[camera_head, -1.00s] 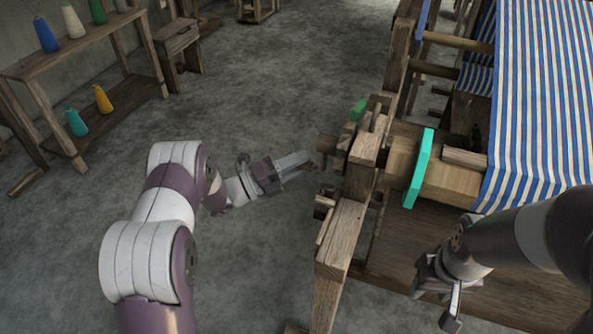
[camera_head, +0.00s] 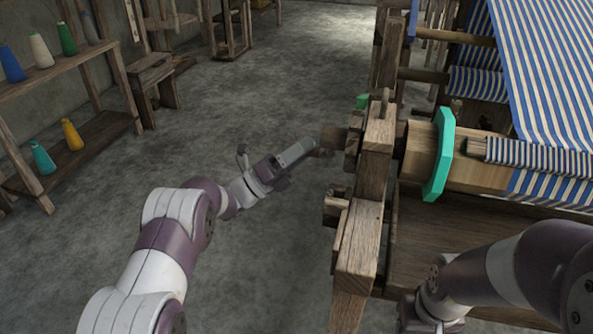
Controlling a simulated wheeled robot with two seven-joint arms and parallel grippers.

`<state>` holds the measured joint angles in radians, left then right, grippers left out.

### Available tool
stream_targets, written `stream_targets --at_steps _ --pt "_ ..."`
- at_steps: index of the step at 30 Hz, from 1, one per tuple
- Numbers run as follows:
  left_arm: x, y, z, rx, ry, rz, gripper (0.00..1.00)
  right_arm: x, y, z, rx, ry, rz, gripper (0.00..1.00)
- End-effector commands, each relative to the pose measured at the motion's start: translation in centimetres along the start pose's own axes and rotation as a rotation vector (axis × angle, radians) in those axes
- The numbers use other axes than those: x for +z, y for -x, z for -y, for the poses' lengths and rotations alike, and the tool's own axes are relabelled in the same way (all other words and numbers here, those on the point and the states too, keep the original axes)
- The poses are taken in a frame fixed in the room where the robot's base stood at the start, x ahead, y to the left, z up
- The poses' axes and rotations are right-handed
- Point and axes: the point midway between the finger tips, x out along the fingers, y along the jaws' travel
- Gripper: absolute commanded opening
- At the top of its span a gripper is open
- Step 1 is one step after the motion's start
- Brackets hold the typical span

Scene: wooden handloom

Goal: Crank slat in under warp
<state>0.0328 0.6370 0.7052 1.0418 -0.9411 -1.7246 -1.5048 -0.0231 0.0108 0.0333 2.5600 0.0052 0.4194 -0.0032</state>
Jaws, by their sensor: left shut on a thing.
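The wooden cloth beam (camera_head: 478,172) lies across the loom's front, with a green octagonal disc (camera_head: 440,154) around its left part. The slat (camera_head: 477,147) lies along the top of the beam. Only its dark left end shows; the blue-and-white striped warp (camera_head: 555,70) covers the rest. My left gripper (camera_head: 314,146) is at the crank (camera_head: 331,138) on the beam's outer left end, shut on it; the fingers partly hide the grip. My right gripper (camera_head: 440,326) is low in front of the loom, cut by the picture's bottom edge, apart from the slat.
The loom's wooden side post (camera_head: 362,240) stands between my two arms. A wooden board (camera_head: 440,235) lies below the beam. A shelf (camera_head: 62,72) with several coloured yarn cones and a stool (camera_head: 152,78) stand at the left. The floor between is clear.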

Motion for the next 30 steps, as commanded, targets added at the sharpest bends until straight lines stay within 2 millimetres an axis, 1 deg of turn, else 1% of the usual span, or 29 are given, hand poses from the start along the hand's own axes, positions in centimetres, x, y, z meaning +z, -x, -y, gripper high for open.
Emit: stream_targets --at_steps 1,15,21,24,30 --pt "-0.1 0.2 -0.6 -0.019 -0.021 0.002 0.0 0.2 -1.6 0.0 0.0 0.0 0.0 0.45" --pt "1.4 -1.3 -0.6 -0.184 -0.187 0.003 0.0 1.0 -8.7 0.0 0.0 0.0 0.0 0.45" --pt "2.0 -1.9 -0.2 -0.254 -0.258 0.004 0.0 1.3 -11.0 0.0 0.0 0.0 0.0 0.45" --pt "2.3 -2.2 0.0 -0.289 -0.293 0.003 0.0 1.4 -11.8 0.0 0.0 0.0 0.0 0.45" --pt "2.9 -2.8 0.6 -0.36 -0.362 0.003 0.0 1.5 -12.9 0.0 0.0 0.0 0.0 0.45"
